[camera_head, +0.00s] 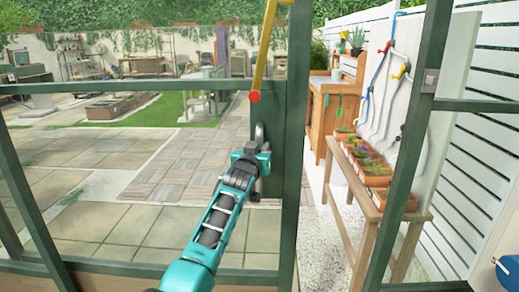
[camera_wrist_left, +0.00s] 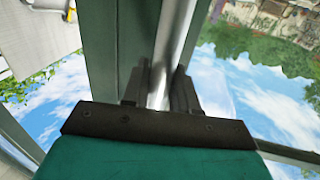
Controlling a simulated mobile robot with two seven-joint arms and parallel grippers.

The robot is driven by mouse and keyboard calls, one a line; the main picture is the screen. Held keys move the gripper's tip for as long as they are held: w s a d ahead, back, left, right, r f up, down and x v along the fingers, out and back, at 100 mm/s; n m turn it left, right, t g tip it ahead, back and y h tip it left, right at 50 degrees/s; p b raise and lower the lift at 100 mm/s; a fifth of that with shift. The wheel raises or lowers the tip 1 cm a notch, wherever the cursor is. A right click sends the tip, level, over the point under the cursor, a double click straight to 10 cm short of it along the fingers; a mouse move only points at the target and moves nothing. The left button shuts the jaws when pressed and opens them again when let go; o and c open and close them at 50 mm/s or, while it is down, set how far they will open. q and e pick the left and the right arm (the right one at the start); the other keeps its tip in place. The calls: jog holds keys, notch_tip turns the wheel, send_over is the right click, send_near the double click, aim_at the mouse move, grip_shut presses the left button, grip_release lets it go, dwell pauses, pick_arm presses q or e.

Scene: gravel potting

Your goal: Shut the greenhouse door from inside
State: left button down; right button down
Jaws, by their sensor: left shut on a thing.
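The greenhouse door (camera_head: 295,105) has a dark green frame with clear panes. It stands in front of me, with a gap between its right stile and the dark green post (camera_head: 416,120). A grey metal handle (camera_head: 260,131) is on the stile. My left gripper (camera_head: 257,152) is at this handle, its teal arm reaching up from the bottom of the view. In the left wrist view, the dark fingers (camera_wrist_left: 160,88) are shut on the pale metal bar of the handle (camera_wrist_left: 174,45), beside the green stile (camera_wrist_left: 105,45). My right gripper is not in view.
A yellow bar (camera_head: 264,50) with a red end hangs close to the stile, above my left gripper. Beyond the gap stand a wooden bench (camera_head: 365,205) with planted terracotta troughs (camera_head: 372,172) and a wooden cabinet (camera_head: 318,110). A paved yard (camera_head: 130,215) lies outside the panes.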

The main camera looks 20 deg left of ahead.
pick_arm(q)
jog(key=shift+d, duration=0.15)
jog(key=c, duration=1)
grip_release()
jog(key=shift+c, duration=0.2)
jog(key=shift+s, duration=0.1)
jog(key=s+p, duration=0.1)
jog(key=s, duration=1.1)
jog(key=shift+s+d, duration=0.25)
jog(key=shift+s, duration=0.1)
